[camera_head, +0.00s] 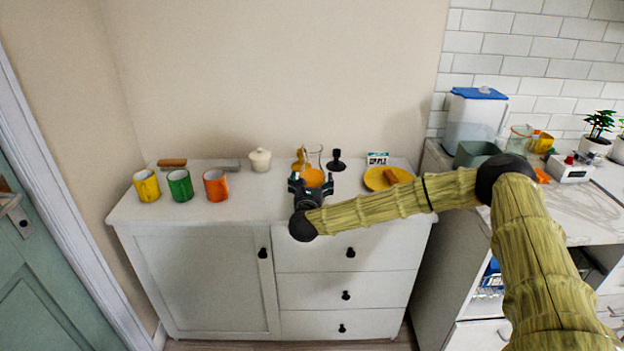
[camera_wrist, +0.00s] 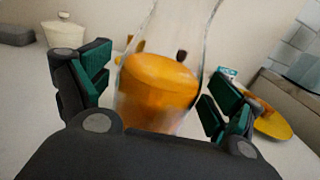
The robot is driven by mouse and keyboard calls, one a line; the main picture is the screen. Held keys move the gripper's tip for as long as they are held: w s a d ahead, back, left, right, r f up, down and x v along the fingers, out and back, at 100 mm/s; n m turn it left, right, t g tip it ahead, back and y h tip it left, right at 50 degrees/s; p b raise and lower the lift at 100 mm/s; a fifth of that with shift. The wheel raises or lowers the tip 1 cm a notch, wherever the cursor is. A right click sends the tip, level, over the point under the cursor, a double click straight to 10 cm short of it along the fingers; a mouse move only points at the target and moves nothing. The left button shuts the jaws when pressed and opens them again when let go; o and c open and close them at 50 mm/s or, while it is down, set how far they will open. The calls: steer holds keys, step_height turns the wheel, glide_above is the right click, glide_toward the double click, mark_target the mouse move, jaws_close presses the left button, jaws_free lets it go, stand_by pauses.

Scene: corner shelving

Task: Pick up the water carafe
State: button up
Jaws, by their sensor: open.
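The water carafe (camera_head: 313,158) is a clear glass vessel with a narrowed neck and orange contents low in it. It stands upright on the white cabinet top. In the wrist view the carafe (camera_wrist: 158,85) fills the middle, between the two fingers. My gripper (camera_head: 311,184) is at the front of the carafe and hides part of its lower body. In the wrist view my gripper (camera_wrist: 154,92) is open, with one green-padded finger on each side of the glass. A gap shows at the left finger; I cannot tell whether the right finger touches.
Yellow (camera_head: 147,186), green (camera_head: 180,185) and orange (camera_head: 216,185) mugs stand at the left. A white lidded pot (camera_head: 260,160) is behind. A black item (camera_head: 336,160) stands close to the carafe's right. A yellow plate (camera_head: 376,179) lies further right. The front middle-left top is clear.

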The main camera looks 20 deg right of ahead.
steer(key=shift+x, duration=0.8)
steer(key=c, duration=1.7)
steer(key=shift+c, duration=1.2)
steer(key=shift+r, duration=0.25)
